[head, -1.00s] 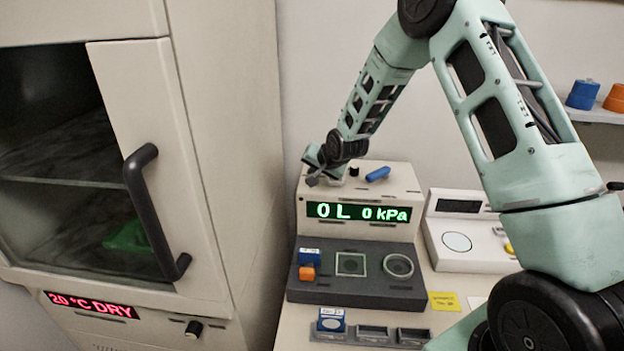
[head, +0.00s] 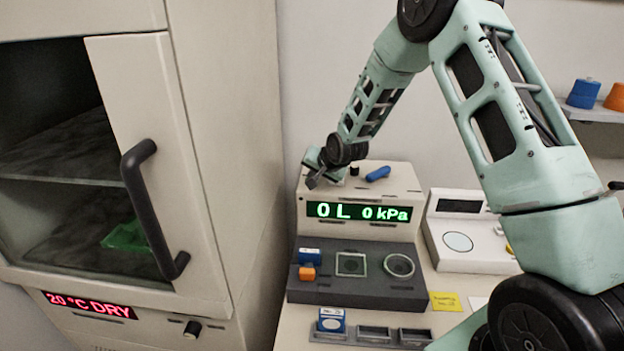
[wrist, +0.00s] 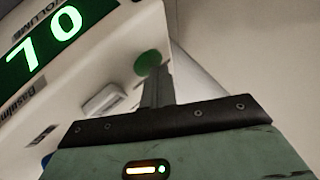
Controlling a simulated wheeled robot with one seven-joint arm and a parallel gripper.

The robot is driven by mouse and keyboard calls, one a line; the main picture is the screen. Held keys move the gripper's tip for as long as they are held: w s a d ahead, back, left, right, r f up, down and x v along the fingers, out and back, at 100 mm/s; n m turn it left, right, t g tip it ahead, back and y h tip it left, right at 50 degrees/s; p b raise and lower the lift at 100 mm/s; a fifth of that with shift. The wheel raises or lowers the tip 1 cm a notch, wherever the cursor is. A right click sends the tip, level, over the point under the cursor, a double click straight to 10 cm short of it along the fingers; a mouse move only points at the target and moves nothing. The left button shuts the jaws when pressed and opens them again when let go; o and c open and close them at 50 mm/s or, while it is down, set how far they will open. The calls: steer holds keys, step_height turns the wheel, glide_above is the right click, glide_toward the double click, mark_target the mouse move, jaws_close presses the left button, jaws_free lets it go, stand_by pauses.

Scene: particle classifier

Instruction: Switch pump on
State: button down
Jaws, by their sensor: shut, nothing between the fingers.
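The pump unit (head: 315,228) is a cream box with a green-lit display (head: 360,213) reading "0 L 0 kPa". The display also shows, turned over, at the upper left of the wrist view (wrist: 45,38). My gripper (head: 314,182) is at the unit's upper left corner, fingers together and empty. In the wrist view its narrow fingers (wrist: 158,75) reach up beside a round green button (wrist: 148,62), overlapping its edge; I cannot tell whether they touch it. A pale rocker-like switch (wrist: 104,100) lies left of the fingers. In the head view my gripper hides the button.
A blue lever (head: 378,173) and a black knob (head: 354,171) stand on top of the unit. A dark panel (head: 350,290) lies in front, with a white instrument (head: 470,258) to the right. The cabinet with its black handle (head: 150,210) stands close on the left.

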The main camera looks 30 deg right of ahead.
steer(key=shift+f, duration=0.3)
steer(key=shift+r, duration=0.1)
stand_by(0.3)
steer(key=shift+r+p, duration=0.55)
steer(key=shift+r, duration=0.7)
step_height(320, 180, up, 5)
steer(key=p, duration=0.3)
stand_by(0.4)
